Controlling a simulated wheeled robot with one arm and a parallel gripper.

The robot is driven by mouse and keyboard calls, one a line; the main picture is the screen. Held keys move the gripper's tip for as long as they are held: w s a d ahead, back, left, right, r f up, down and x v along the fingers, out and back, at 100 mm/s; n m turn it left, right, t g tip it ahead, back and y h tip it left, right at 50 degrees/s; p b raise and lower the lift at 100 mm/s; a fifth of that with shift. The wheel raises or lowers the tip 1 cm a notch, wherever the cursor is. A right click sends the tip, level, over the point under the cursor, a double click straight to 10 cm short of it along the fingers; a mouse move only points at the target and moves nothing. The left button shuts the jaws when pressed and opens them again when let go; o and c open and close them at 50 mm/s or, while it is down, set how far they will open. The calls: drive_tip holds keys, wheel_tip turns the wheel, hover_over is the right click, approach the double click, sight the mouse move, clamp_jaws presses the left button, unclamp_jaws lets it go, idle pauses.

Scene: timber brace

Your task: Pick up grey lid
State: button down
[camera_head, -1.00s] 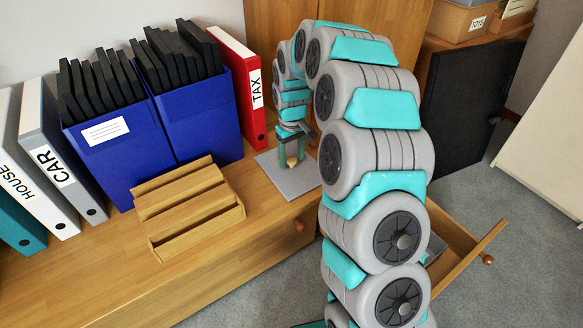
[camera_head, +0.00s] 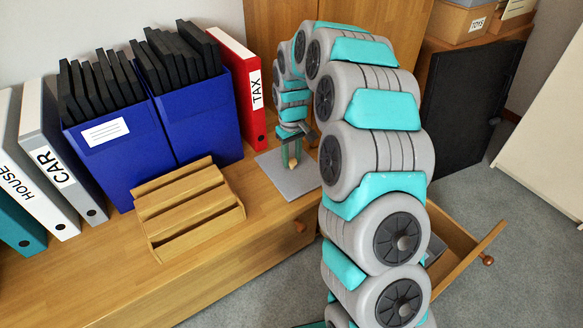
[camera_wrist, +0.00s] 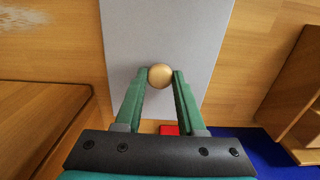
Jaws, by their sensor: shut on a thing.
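The grey lid (camera_head: 300,181) is a flat grey panel with a round wooden knob (camera_wrist: 160,76). In the head view it lies on or just above the wooden cabinet top, right of the slatted wooden rack; I cannot tell whether it touches. My gripper (camera_head: 292,165) is above the lid, pointing down. In the wrist view my gripper (camera_wrist: 161,78) has its green fingers on both sides of the knob, shut on it. The lid (camera_wrist: 165,30) stretches away beyond the knob. The fingers and arm hide part of the lid in the head view.
A slatted wooden rack (camera_head: 188,208) stands left of the lid. Blue boxes (camera_head: 203,120) of black cases and a red TAX binder (camera_head: 238,85) stand behind. An open drawer (camera_head: 462,250) juts out at the right, below the top. Bare wood lies at front left.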

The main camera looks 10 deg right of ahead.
sight(292, 160)
drive_tip(key=shift+r, duration=0.65)
drive_tip(key=shift+r+p, duration=0.3)
drive_tip(key=shift+r, duration=0.65)
wheel_tip(292, 160, up, 8)
drive_tip(key=p, duration=0.2)
drive_tip(key=shift+p, duration=0.3)
idle(0.7)
drive_tip(key=shift+f, duration=0.15)
